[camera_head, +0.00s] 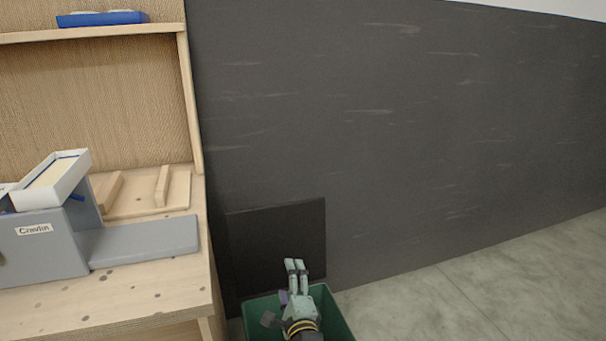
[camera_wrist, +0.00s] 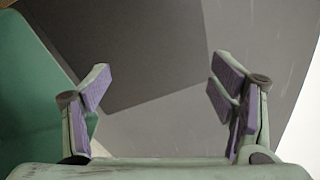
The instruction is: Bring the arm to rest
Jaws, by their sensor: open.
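My gripper (camera_head: 294,266) is at the bottom of the head view, over a green bin (camera_head: 339,318) on the floor. In the wrist view my gripper (camera_wrist: 160,85) has its two purple-padded fingers spread wide, with nothing between them. The bin's green side (camera_wrist: 40,95) shows at the left of the wrist view. A small dark grey object and a purplish piece show beside my gripper in the head view, and I cannot tell whether they are parts of the gripper.
A wooden workbench (camera_head: 150,305) stands at left, bearing a grey box labelled Cravlin (camera_head: 40,245), an open white box (camera_head: 52,178) and a grey slab (camera_head: 145,241). A blue item (camera_head: 102,18) lies on the shelf. A dark panel (camera_head: 277,235) is behind the bin. Floor (camera_head: 500,275) at right is clear.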

